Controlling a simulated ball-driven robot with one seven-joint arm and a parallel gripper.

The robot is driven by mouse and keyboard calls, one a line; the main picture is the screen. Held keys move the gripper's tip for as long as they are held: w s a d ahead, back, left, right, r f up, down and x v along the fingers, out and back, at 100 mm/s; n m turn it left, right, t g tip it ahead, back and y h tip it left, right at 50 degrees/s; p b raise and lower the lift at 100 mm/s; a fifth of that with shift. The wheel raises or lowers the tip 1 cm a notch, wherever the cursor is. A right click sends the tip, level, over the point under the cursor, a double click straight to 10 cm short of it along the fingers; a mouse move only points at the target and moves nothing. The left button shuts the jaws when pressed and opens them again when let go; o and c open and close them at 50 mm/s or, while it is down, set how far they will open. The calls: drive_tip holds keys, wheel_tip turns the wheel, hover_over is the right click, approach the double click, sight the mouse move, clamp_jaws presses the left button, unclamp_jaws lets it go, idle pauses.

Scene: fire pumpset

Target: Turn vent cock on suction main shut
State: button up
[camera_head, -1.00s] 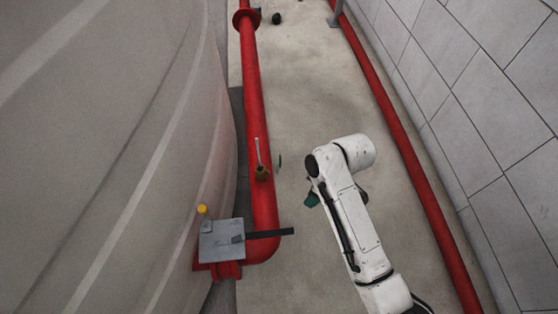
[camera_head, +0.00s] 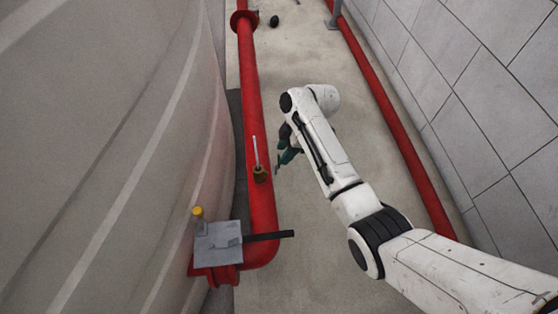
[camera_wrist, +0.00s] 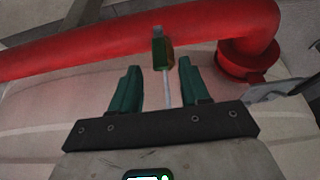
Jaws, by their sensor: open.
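The vent cock (camera_head: 260,174) is a small brass body on the red suction main (camera_head: 252,110), with a thin pale lever (camera_head: 255,151). In the head view the lever runs up the picture from the body. In the wrist view the cock (camera_wrist: 162,52) is at top centre, and its lever (camera_wrist: 167,90) runs down the picture between the fingers. My gripper (camera_head: 284,160) has teal fingers and is just right of the cock in the head view. In the wrist view my gripper (camera_wrist: 159,72) is open, with gaps showing on both sides of the lever. Its depth relative to the lever is unclear.
A grey box (camera_head: 218,243) with a dark handle (camera_head: 268,236) and a yellow-topped fitting (camera_head: 197,212) sits near the pipe's lower bend. A large pale tank (camera_head: 110,150) stands left. Another red pipe (camera_head: 395,135) runs along the right wall.

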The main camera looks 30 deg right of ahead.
drive_tip(key=shift+b+x, duration=0.7)
drive_tip(key=shift+x, duration=1.7)
clamp_jaws()
